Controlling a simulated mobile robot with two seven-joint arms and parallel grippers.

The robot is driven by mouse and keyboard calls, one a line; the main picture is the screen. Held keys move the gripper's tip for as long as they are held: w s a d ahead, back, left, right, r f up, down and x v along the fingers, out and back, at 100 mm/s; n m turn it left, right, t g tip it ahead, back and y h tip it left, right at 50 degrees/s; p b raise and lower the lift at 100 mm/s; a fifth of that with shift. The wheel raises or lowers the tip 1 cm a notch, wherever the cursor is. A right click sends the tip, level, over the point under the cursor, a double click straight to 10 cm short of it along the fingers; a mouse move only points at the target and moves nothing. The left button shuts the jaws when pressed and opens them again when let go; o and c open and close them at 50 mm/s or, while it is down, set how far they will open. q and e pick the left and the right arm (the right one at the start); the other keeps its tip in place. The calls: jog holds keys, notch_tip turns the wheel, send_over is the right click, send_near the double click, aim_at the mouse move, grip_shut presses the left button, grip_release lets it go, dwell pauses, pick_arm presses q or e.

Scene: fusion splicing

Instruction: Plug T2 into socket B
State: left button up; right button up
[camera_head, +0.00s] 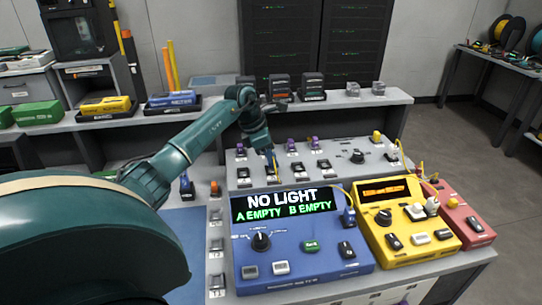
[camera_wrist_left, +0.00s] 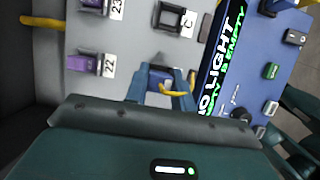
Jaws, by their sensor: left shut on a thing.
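My left gripper (camera_head: 272,157) reaches from the left over the grey panel (camera_head: 345,172) behind the blue console. In the left wrist view its fingers (camera_wrist_left: 162,88) are shut on a small plug with a short curved yellow cable (camera_wrist_left: 174,93). The plug's body is mostly hidden between the fingers, and its label cannot be read. A blue-purple part shows just beyond the fingertips; whether the plug touches it is unclear. I cannot make out a socket marked B. A dark square socket marked C (camera_wrist_left: 172,20) lies nearby. The blue console's display (camera_head: 287,204) reads "NO LIGHT, A EMPTY B EMPTY".
Purple plugs (camera_head: 291,145) stand along the panel's back; two show beside labels 22 (camera_wrist_left: 84,63) and 23 (camera_wrist_left: 93,4). A yellow console (camera_head: 408,238) and a red one (camera_head: 470,238) stand right of the blue console (camera_head: 345,262).

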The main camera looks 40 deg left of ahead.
pick_arm(q)
jog(key=shift+f+b, duration=0.4)
jog(key=shift+f, duration=0.2)
pick_arm(e)
jog(key=shift+f, duration=0.4)
jog(key=shift+d, duration=0.1)
pick_arm(q)
jog(key=o, duration=1)
jog(key=shift+o, duration=0.2)
pick_arm(e)
jog(key=shift+r, duration=0.1)
pick_arm(q)
jog(key=shift+a+r, duration=0.1)
jog(key=shift+r, duration=0.2)
jog(key=v, duration=1.2)
jog(key=shift+s+r+b, duration=0.25)
jog(key=shift+r+b, duration=0.05)
jog(key=shift+b, duration=0.15)
pick_arm(e)
jog(key=shift+a, duration=0.2)
